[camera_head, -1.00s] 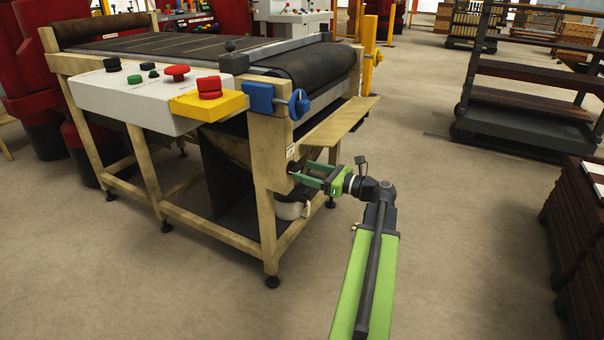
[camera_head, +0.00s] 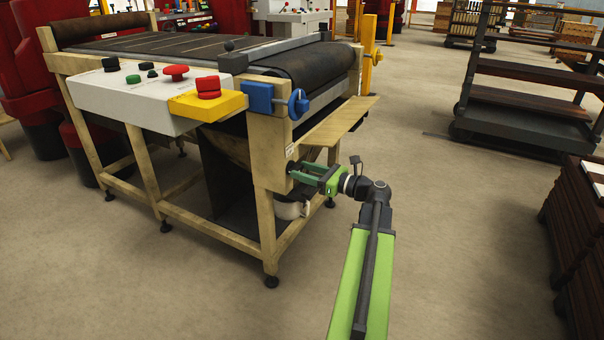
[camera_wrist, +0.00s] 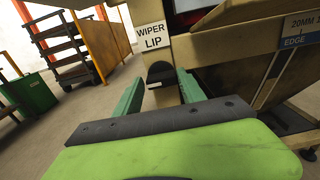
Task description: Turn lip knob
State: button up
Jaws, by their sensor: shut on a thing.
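The lip knob (camera_wrist: 160,74) is a small black knob with a pale mark, on the tan post of the conveyor machine (camera_head: 268,150) under a "WIPER LIP" label (camera_wrist: 151,35). In the wrist view it sits between the two green fingers of my gripper (camera_wrist: 160,92). The wrist view is tilted. In the head view my gripper (camera_head: 303,172) reaches the post from the right, and its fingers hide the knob there. The gripper is shut on the knob.
A blue clamp with a round handle (camera_head: 297,101) and a wooden shelf (camera_head: 340,120) are above my gripper. A white control box (camera_head: 140,98) with buttons is on the machine's left side. Open floor lies to the right, before a dark rack (camera_head: 520,125).

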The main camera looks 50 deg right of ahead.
jog(key=shift+n, duration=0.3)
jog(key=shift+c, duration=0.5)
jog(key=shift+n, duration=0.9)
jog(key=shift+s+a+f+n, duration=0.1)
jog(key=shift+n, duration=2.45)
jog(key=shift+w+a+f+n, duration=0.1)
jog(key=shift+n, duration=2.5)
jog(key=shift+s+a+f+n, duration=0.1)
jog(key=shift+n, duration=2.75)
jog(key=o, duration=1.4)
jog(key=shift+d, duration=0.1)
